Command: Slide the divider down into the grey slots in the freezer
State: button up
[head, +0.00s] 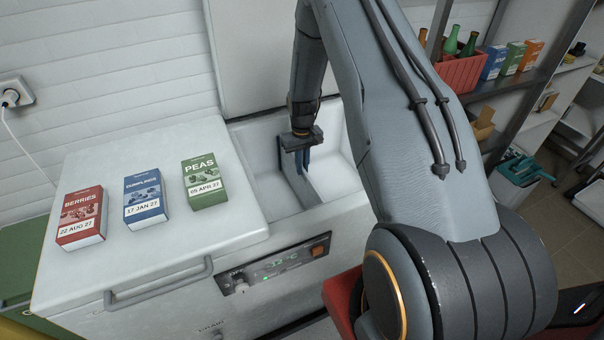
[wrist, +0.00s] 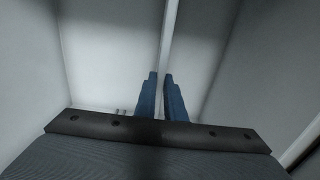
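The divider (head: 318,187) is a thin white panel standing on edge inside the open part of the chest freezer (head: 330,225). In the wrist view its pale top edge (wrist: 169,35) runs between the blue fingers of my gripper (wrist: 161,92). The fingers are close together on both sides of this edge, and my gripper appears shut on it. In the head view my gripper (head: 303,163) points down into the freezer. A dark grey strip (head: 281,152), perhaps a slot, shows on the far inner wall. The divider's lower edge and the near slot are hidden.
Red (head: 81,218), blue (head: 146,198) and green (head: 205,184) food boxes lie on the closed left lid (head: 165,245). A raised lid (head: 265,50) stands behind the opening. Shelves with a red crate (head: 462,73) are at right.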

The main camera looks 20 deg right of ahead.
grip_shut()
jog(key=shift+r, duration=0.1)
jog(key=shift+r+p, duration=0.5)
jog(key=shift+r, duration=0.5)
jog(key=shift+r+p, duration=1.25)
jog(key=shift+r, duration=1.4)
notch_tip(320, 180, up, 12)
jog(key=p, duration=0.5)
jog(key=shift+r+p, duration=0.25)
jog(key=shift+p, duration=0.1)
jog(key=shift+d, duration=0.1)
